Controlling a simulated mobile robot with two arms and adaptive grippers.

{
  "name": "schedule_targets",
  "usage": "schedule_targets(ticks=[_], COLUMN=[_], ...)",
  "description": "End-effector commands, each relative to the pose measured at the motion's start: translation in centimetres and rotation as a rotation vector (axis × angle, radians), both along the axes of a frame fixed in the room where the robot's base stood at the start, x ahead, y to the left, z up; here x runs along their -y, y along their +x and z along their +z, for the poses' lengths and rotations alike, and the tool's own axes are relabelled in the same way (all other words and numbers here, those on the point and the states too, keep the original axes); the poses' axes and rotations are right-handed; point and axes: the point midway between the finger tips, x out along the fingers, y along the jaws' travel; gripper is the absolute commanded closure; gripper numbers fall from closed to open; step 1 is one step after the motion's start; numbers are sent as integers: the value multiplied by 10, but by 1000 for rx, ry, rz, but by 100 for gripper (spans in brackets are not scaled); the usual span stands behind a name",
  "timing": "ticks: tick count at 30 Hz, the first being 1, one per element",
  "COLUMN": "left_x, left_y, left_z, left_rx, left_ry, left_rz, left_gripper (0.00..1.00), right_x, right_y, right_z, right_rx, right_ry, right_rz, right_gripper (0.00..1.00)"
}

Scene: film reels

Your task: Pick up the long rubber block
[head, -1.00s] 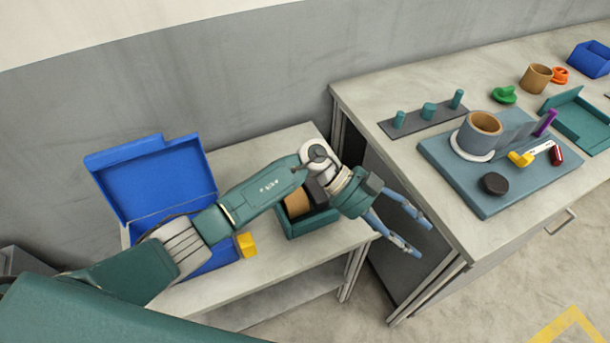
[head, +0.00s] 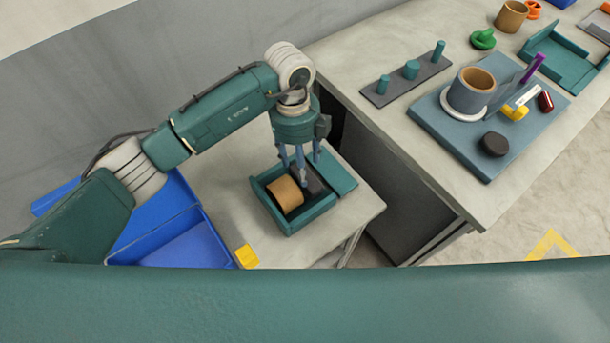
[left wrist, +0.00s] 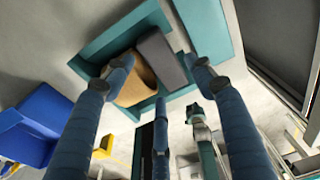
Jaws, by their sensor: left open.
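The dark grey long block (head: 316,184) lies in a small teal open box (head: 294,226) on the low table, beside a tan cylinder (head: 286,195). In the left wrist view the block (left wrist: 162,58) leans along the cylinder (left wrist: 136,86) inside the teal box (left wrist: 97,47). My left gripper (head: 301,172) is open, pointing down just above the block, and its fingers hide part of it. In the left wrist view the fingers of my left gripper (left wrist: 163,70) are spread to both sides of the block, with nothing held. My right gripper is not in view.
A blue bin (head: 185,245) and a yellow block (head: 247,257) are left of the box. The higher counter at right holds a pegged strip (head: 408,78) and a blue-grey board (head: 457,143) with several parts. Bare tabletop lies in front of the box.

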Motion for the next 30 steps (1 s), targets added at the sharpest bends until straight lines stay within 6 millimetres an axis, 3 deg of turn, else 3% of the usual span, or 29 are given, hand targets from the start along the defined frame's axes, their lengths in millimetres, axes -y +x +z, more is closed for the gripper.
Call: schedule_targets(ticks=[5,10,15,23,29,30], left_x=[1,3,5,5,5,5], left_y=[-3,-12,-12,-11,-11,-11], left_z=[-12,-35,-55,-58,-58,-57], left_rx=[-2,-4,-1,1,1,1], left_ry=[-1,-1,-2,-3,-3,-3], left_rz=[-2,-1,-1,-2,-2,-2], left_gripper=[45,45,45,45,85,85], right_x=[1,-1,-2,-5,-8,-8], right_y=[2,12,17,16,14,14], right_z=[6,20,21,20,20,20], right_rx=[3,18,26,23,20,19], right_ry=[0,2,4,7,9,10], right_rz=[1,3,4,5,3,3], right_gripper=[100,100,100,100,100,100])
